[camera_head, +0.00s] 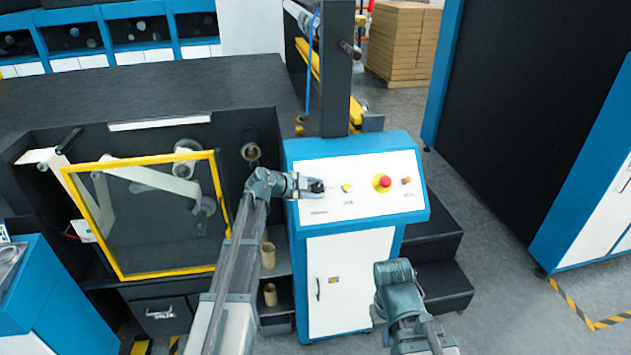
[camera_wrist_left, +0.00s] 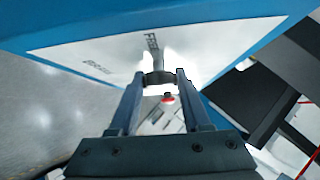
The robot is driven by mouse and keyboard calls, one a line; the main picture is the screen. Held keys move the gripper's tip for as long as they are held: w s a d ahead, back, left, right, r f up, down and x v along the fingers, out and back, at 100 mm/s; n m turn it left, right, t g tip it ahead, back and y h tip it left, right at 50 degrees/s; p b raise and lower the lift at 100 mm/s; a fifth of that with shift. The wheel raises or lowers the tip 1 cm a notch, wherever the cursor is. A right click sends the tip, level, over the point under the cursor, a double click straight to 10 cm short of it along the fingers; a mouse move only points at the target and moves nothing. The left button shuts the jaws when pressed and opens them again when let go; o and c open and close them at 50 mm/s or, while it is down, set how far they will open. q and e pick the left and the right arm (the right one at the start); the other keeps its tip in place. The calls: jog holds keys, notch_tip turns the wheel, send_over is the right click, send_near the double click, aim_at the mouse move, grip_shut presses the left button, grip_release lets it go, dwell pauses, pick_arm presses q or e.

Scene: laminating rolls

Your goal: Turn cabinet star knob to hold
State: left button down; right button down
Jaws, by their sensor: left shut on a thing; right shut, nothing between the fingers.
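The blue cabinet (camera_head: 415,220) has a sloping white control panel (camera_head: 350,208). A small dark knob sits at the panel's left; I take it to be the star knob. In the left wrist view the black knob (camera_wrist_left: 158,77) is between the two fingers of my left gripper (camera_wrist_left: 160,80), under printed lettering. In the head view my left gripper (camera_head: 316,186) is shut on the knob and covers most of it. My right gripper (camera_head: 395,280) is low in front of the cabinet, away from the panel; its fingertips are hard to make out.
Right of the knob are a yellow button (camera_head: 347,188), a red emergency button (camera_head: 382,182) and a small orange-red button (camera_head: 406,181). A yellow-framed window (camera_head: 150,215) stands left. Black steps (camera_head: 440,288) are right of the cabinet, with open floor beyond.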

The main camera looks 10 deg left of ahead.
pick_arm(q)
jog(key=m+g+p, duration=0.1)
jog(key=m+p, duration=0.1)
jog(key=m+g+p, duration=0.1)
jog(key=g+p, duration=0.1)
jog(key=m+g+p, duration=0.2)
jog(key=shift+w+r+m+y, duration=0.3)
jog(key=shift+w+r+y, duration=0.05)
jog(key=shift+r+y, duration=0.05)
jog(key=shift+d+f+m+g+y+p, duration=0.1)
jog(key=shift+m+g+y+p, duration=0.4)
jog(key=shift+m+g+p, duration=0.35)
jog(key=shift+s+f+m+g+y+p, duration=0.1)
jog(key=shift+m+g+y+p, duration=0.4)
jog(key=shift+m+g+p, duration=0.2)
jog(key=shift+m, duration=0.25)
jog(key=shift+c, duration=1.8)
grip_release()
